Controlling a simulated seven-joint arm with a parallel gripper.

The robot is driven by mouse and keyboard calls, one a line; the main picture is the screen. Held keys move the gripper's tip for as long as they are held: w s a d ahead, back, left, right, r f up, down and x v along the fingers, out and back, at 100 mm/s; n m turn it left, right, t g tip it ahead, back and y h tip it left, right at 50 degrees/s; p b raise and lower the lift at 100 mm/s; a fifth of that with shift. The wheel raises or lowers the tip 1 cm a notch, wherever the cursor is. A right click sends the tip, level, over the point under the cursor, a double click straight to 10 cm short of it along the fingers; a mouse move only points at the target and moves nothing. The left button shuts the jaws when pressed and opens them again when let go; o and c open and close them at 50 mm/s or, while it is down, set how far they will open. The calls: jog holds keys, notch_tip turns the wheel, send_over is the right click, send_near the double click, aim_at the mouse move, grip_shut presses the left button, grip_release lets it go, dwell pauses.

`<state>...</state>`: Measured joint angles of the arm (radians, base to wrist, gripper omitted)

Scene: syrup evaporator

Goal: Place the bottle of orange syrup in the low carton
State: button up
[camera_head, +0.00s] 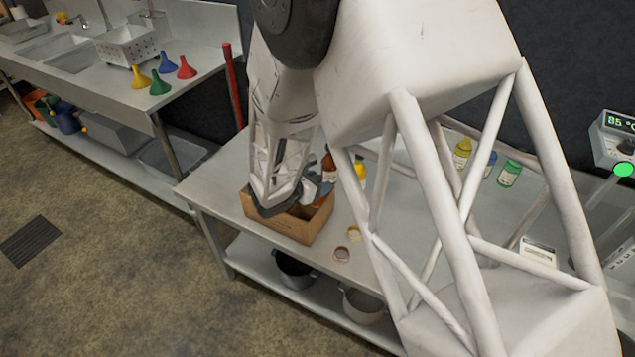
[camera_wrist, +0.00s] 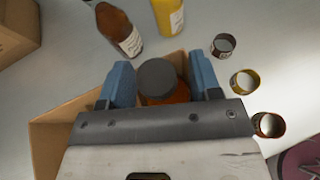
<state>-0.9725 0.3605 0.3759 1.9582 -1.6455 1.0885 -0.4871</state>
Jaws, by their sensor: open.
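The low carton (camera_head: 293,226) is an open brown cardboard box on the steel table; its rim shows in the wrist view (camera_wrist: 52,132). A bottle with a dark grey cap and orange-brown contents, seemingly the orange syrup (camera_wrist: 165,92), shows from above within the carton's outline. My gripper (camera_wrist: 161,82) is open, with one blue finger on each side of the bottle and small gaps beside the cap. In the head view my gripper (camera_head: 309,192) is low over the carton. The bottle's base is hidden, so I cannot tell whether it rests on the carton floor.
A brown bottle (camera_wrist: 120,30) and a yellow bottle (camera_wrist: 168,15) stand just beyond the carton. Several loose lids, one dark (camera_wrist: 223,45) and one yellow (camera_wrist: 244,82), lie to its right. Another cardboard box (camera_wrist: 15,30) is at upper left. A green bottle (camera_head: 509,174) stands farther right.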

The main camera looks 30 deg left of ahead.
jog(key=shift+r, duration=0.15)
jog(key=v, duration=1.2)
dwell(0.9)
jog(key=w+d+r+m+g+h, duration=0.1)
jog(key=d+r+m+g, duration=0.3)
jog(key=d, duration=0.8)
jog(key=w+d+r+m+g+h, duration=0.1)
jog(key=w+d+r+m+g, duration=0.1)
jog(key=d+r+m, duration=0.7)
jog(key=w+d+r+m+g+h, duration=0.1)
jog(key=d+r+m+g, duration=0.2)
jog(key=d, duration=1.1)
jog(key=s+d+r+m+y, duration=0.3)
jog(key=s+d+r+m, duration=0.1)
jog(key=s+d+m, duration=0.4)
jog(key=s+d+r+m+g+y, duration=0.1)
jog(key=s+d+r+m+y, duration=0.3)
jog(key=s+d+m, duration=0.4)
jog(key=s+d, duration=0.2)
jog(key=d, duration=0.3)
jog(key=shift+s+d+m, duration=0.2)
jog(key=shift+s+m, duration=0.1)
jog(key=shift+s, duration=0.05)
